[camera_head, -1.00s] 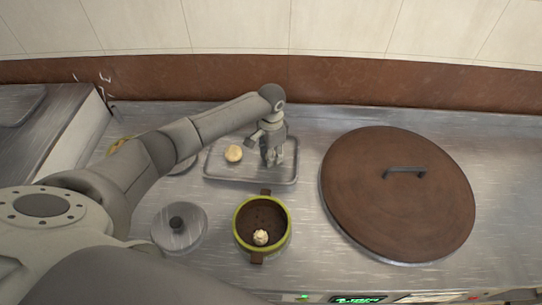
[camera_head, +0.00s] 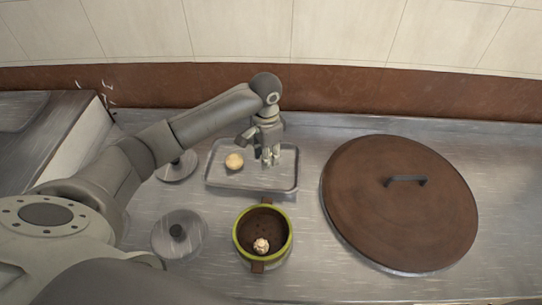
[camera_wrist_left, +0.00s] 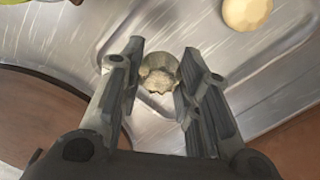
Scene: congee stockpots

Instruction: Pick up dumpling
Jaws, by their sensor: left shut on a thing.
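My left gripper (camera_head: 270,158) points down over the right part of a metal tray (camera_head: 222,184). In the left wrist view, a pale pleated dumpling (camera_wrist_left: 159,73) sits between its two fingers, and the gripper is shut on it. The fingers hide this dumpling in the head view. A second dumpling (camera_head: 261,245) lies inside a green-rimmed pot (camera_head: 240,249) in front of the tray. My right gripper is not in view.
A round yellowish bun (camera_head: 234,161) lies on the tray, left of my gripper. Small metal lids (camera_head: 190,236) lie on the left. A large brown lid (camera_head: 400,220) with a handle fills the right. A wall stands behind the counter.

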